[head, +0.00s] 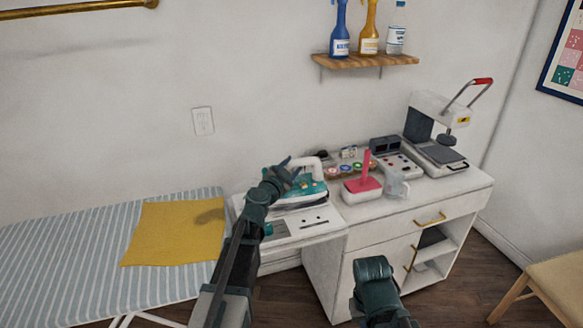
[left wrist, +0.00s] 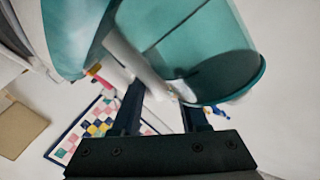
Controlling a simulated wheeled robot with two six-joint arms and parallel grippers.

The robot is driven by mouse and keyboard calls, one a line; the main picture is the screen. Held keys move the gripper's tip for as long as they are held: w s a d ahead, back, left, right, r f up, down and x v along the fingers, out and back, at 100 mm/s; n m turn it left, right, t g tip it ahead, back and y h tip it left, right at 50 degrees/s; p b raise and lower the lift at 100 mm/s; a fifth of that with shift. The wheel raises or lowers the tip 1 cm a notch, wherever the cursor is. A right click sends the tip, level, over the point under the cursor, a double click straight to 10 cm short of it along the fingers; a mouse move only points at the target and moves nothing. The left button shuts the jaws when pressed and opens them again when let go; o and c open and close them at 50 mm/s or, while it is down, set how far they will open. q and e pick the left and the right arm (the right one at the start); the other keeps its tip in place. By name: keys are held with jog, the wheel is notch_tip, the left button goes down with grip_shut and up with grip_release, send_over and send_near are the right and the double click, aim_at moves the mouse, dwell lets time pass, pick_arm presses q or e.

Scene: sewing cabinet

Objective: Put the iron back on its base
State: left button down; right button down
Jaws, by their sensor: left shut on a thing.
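The iron (head: 312,190) is teal with a white handle and is at or just above its white base (head: 308,222) on the ironing station. I cannot tell whether it touches the base. My left gripper (head: 284,170) is shut on the iron's handle from the left. In the left wrist view, the white handle (left wrist: 140,66) lies between the fingers, and the teal body (left wrist: 205,50) fills the top. The fingertips are hidden behind the iron. My right arm shows at the bottom of the head view, but its gripper fingers do not.
A striped ironing board (head: 60,245) with a yellow cloth (head: 175,233) is to the left. Bottles stand on a shelf (head: 365,61) above.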

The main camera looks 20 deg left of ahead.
pick_arm(q)
jog(key=shift+f+b, duration=0.45)
jog(key=shift+f, duration=0.15)
pick_arm(e)
jog(key=shift+f, duration=0.6)
pick_arm(q)
jog(key=shift+c, duration=1.8)
grip_release()
